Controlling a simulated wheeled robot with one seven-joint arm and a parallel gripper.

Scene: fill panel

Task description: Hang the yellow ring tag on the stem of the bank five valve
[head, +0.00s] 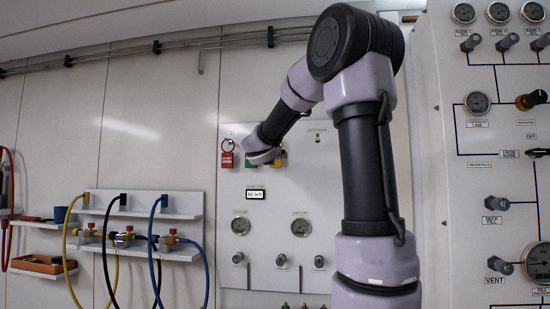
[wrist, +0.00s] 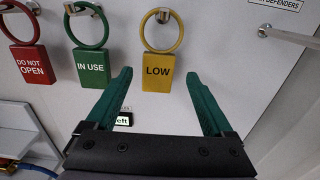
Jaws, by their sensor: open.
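The yellow ring tag (wrist: 157,73), marked LOW, hangs by its ring from a small peg on the white panel in the wrist view. My gripper (wrist: 159,82) is open, with its two green fingers to the left and right of the yellow tag's lower part. I cannot tell how far the fingertips are from the panel. In the head view my gripper (head: 264,156) is at the panel's tag row and largely covers the yellow tag. No valve with a readable bank five label shows; bank valves (head: 470,42) stand at the top of the right panel.
A green IN USE tag (wrist: 91,69) and a red DO NOT OPEN tag (wrist: 32,65) hang left of the yellow one. A bare metal peg (wrist: 265,31) juts out at right. Hoses on a shelf (head: 182,216) stand at left.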

